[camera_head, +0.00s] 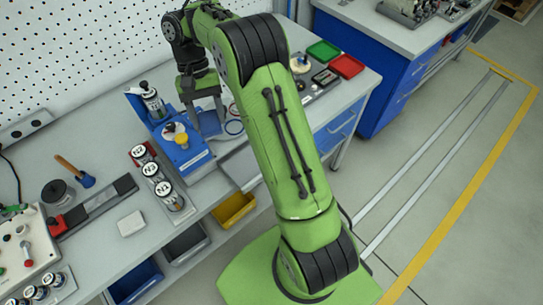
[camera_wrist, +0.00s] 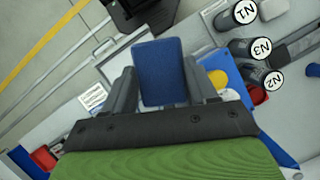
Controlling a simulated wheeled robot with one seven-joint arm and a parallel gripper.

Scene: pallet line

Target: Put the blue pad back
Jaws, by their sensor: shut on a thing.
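The blue pad (camera_wrist: 161,72) is a flat, rounded rectangle held between the two dark fingers of my gripper (camera_wrist: 161,84) in the wrist view. My gripper is shut on it. In the head view my gripper (camera_head: 206,118) points down over the bench, beside the blue tray (camera_head: 193,160) with a yellow-topped part (camera_head: 182,140) on it.
Canisters labelled N1 (camera_head: 163,188), N2 (camera_head: 139,152) and N3 (camera_head: 150,169) stand left of the blue tray. A bottle (camera_head: 152,101) stands behind it. Green (camera_head: 323,51) and red (camera_head: 347,66) trays lie on the bench's far right. A brush (camera_head: 86,180) lies at left.

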